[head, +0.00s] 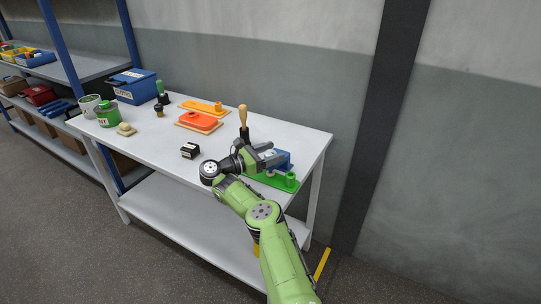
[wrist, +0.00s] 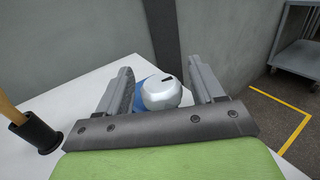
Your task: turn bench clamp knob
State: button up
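My gripper (head: 273,154) is over the right end of the workbench. It also shows in the wrist view (wrist: 160,66), with its two fingers apart. A silver-grey faceted knob (wrist: 160,95) with a dark slot lies between the fingers, with a small gap visible on each side. Part of a blue body (wrist: 141,101) shows beside and behind the knob, and I take this to be the bench clamp. In the head view the blue clamp (head: 284,161) is partly hidden by my gripper, and its knob cannot be made out there.
A green board (head: 268,181) with a green peg lies just in front of the clamp. A wooden-handled tool in a black holder (wrist: 38,131) stands to the left. Orange and yellow fixtures, a black-and-white block (head: 190,150) and containers occupy the workbench (head: 158,150). A wall is behind.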

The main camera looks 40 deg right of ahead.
jog(key=shift+a+f, duration=0.1)
jog(key=shift+f, duration=0.1)
jog(key=p+v, duration=0.3)
jog(key=v, duration=1.2)
jog(key=shift+a, duration=0.35)
